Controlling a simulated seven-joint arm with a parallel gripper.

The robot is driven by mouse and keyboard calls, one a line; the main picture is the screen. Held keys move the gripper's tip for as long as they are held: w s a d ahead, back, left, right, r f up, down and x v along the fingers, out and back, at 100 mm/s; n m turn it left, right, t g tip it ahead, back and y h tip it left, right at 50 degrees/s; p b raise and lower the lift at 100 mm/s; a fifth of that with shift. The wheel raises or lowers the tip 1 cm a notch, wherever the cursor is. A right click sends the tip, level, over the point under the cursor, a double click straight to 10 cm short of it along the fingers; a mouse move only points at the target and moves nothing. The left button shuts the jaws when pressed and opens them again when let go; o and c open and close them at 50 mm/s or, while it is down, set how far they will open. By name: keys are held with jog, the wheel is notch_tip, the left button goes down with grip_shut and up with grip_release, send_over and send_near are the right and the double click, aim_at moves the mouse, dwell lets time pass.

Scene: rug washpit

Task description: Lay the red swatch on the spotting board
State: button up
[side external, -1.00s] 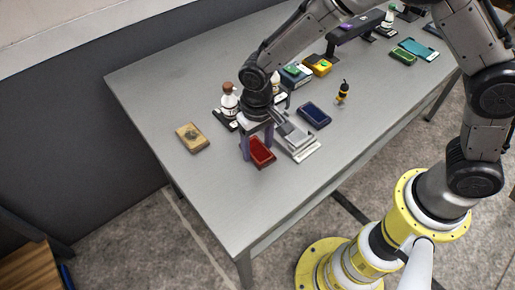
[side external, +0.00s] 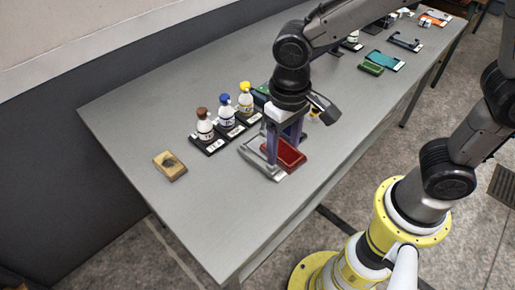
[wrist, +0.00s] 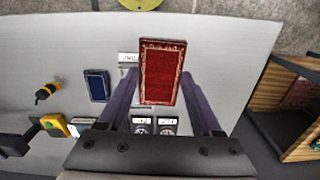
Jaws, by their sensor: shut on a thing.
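The red swatch (side external: 291,153) is a dark red rectangle with a pale patterned border in the wrist view (wrist: 163,75). My gripper (side external: 285,147) is shut on it, with a purple finger at each side. The grey board (side external: 253,152), which looks like the spotting board, lies on the table under and left of the swatch in the side view. The swatch covers its right part. I cannot tell whether the swatch touches the board. In the wrist view the swatch hides most of the board, and a white label shows beside it.
Bottles with brown (side external: 205,126), blue (side external: 226,110) and yellow (side external: 246,98) caps stand behind the board. A tan block (side external: 170,165) lies at the left. A blue swatch (wrist: 97,86) lies nearby in the wrist view. The table's front left is clear.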

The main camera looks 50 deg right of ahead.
jog(key=shift+s+d+r, duration=0.3)
jog(key=shift+s+d, duration=0.05)
jog(key=shift+s, duration=0.25)
jog(key=shift+s+d+r, duration=0.3)
jog(key=shift+s, duration=0.25)
jog(key=shift+w+r+n, duration=0.1)
jog(key=shift+r+n, duration=0.05)
jog(key=shift+n, duration=0.75)
jog(key=w, duration=0.6)
jog(key=shift+w+f, duration=0.15)
jog(key=shift+f, duration=0.1)
jog(key=shift+m, duration=0.5)
jog(key=w+d+f, duration=0.2)
jog(key=w, duration=0.1)
jog(key=w+d+f, duration=0.1)
jog(key=shift+w+d+f, duration=0.2)
jog(key=shift+w+f, duration=0.05)
jog(key=shift+w, duration=0.15)
jog(key=shift+f, duration=2.7)
jog(key=shift+f, duration=0.5)
